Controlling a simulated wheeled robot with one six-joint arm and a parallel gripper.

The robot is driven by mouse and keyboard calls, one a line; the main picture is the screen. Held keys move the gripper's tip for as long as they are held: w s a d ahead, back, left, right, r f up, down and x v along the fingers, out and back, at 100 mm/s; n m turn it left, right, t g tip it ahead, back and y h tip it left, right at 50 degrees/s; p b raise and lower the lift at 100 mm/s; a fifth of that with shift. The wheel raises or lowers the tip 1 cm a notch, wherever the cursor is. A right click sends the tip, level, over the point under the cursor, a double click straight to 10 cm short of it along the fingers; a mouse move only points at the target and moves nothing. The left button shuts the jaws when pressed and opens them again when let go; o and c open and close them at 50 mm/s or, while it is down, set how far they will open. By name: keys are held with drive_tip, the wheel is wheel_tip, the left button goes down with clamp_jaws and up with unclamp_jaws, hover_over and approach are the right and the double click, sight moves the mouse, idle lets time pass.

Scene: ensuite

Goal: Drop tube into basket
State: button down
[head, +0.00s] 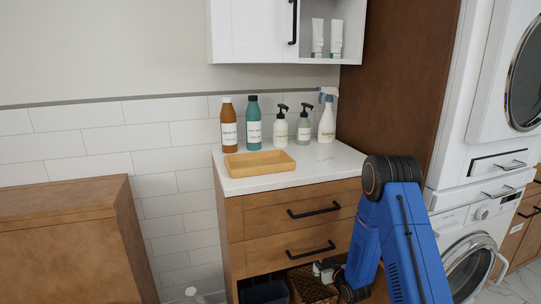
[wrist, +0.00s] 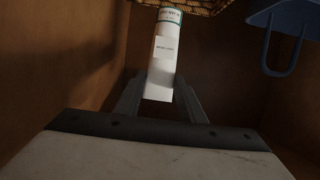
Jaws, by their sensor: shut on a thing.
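A white tube (wrist: 163,60) with a green band at its end is held between the two fingers of my gripper (wrist: 160,100) in the wrist view. The tube's far end overlaps the edge of a wicker basket (wrist: 207,6) at the top of that view; I cannot tell whether they touch. In the head view the brown wicker basket (head: 308,287) stands in the open space under the drawers. My gripper (head: 325,269) is small there, at the basket's upper right, and partly hidden by my blue arm. The tube is not clear in the head view.
A dark blue bin (head: 263,292) stands left of the wicker basket; its handle shows in the wrist view (wrist: 283,55). Drawers (head: 295,226) lie above the opening. Bottles and a wooden tray (head: 259,163) stand on the counter. Two other tubes (head: 327,38) stand on the upper shelf.

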drive_tip(key=shift+f, duration=2.8)
drive_tip(key=c, duration=1.1)
unclamp_jaws()
drive_tip(key=shift+s, duration=0.15)
drive_tip(key=v, duration=1.7)
drive_tip(key=shift+s, duration=0.1)
